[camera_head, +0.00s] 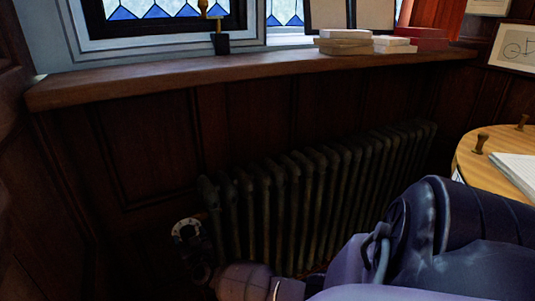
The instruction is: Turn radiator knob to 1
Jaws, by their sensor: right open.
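The radiator knob (187,229) is a small round piece with a pale marked ring, at the lower left end of the dark ribbed radiator (320,190). Its numbers are too small and dark to read. My right arm comes in from the lower right, and my right gripper (194,250) is at the knob's lower side, open. The dark picture does not show whether the fingers touch the knob or are around it. The gripper hides the knob's lower part. My left gripper is not in view.
A wooden sill (240,72) runs above the radiator, with stacked books (343,42) on it. Dark wall panelling (140,150) is behind. A round wooden table (480,165) with a paper pad (520,170) stands at the right. The space left of the knob looks clear.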

